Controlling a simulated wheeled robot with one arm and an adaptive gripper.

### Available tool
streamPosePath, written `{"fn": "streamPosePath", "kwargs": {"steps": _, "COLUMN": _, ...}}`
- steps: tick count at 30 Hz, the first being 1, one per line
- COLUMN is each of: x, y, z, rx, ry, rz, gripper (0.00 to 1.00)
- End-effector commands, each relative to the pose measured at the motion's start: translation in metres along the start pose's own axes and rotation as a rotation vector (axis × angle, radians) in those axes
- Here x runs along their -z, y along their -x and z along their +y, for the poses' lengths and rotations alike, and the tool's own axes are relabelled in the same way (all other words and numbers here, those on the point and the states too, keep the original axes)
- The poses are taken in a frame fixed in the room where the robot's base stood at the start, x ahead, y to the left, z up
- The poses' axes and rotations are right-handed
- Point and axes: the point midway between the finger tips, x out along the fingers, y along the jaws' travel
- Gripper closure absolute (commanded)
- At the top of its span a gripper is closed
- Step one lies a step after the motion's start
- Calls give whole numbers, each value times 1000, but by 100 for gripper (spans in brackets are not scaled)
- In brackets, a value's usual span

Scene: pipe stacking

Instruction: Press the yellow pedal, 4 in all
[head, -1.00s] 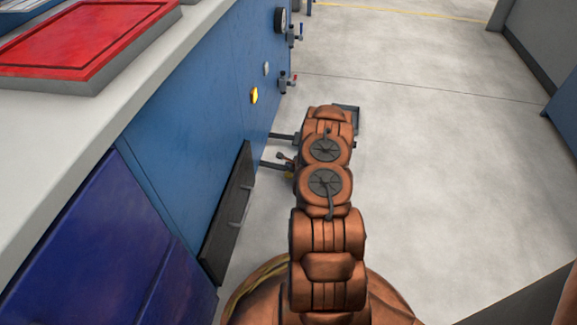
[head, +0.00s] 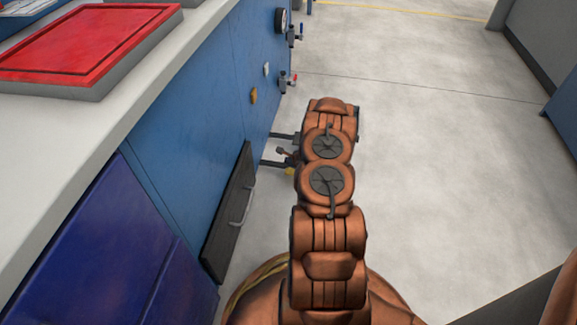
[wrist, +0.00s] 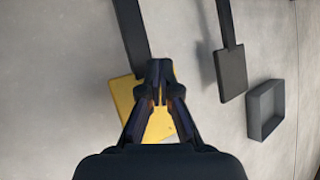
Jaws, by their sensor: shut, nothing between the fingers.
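The yellow pedal (wrist: 123,100) is on a dark bar near the floor in the wrist view. My gripper (wrist: 159,68) is shut and empty, with its fingers over the pedal's right part and hiding some of it. I cannot tell whether the fingertips touch it. In the head view only a small yellow bit of the pedal (head: 289,171) shows left of my arm, and the gripper is hidden by the arm. A dark pedal (wrist: 230,72) on its own bar is to the right in the wrist view.
A dark open box (wrist: 266,110) stands right of the dark pedal. The blue cabinet (head: 190,130) lines the left, with an unlit amber lamp (head: 253,96), valves (head: 286,80) and a dark panel with a handle (head: 229,212). The floor to the right is clear.

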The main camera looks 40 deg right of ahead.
Motion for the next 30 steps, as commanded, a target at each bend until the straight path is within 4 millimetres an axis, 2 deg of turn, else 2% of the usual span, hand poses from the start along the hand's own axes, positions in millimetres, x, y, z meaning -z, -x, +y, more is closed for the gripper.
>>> {"fn": "streamPosePath", "kwargs": {"steps": 18, "x": -24, "y": 33, "z": -24, "rx": 1, "ry": 0, "rz": 0, "gripper": 100}}
{"fn": "streamPosePath", "kwargs": {"steps": 30, "x": -25, "y": 34, "z": -25, "rx": 1, "ry": 0, "rz": 0, "gripper": 100}}
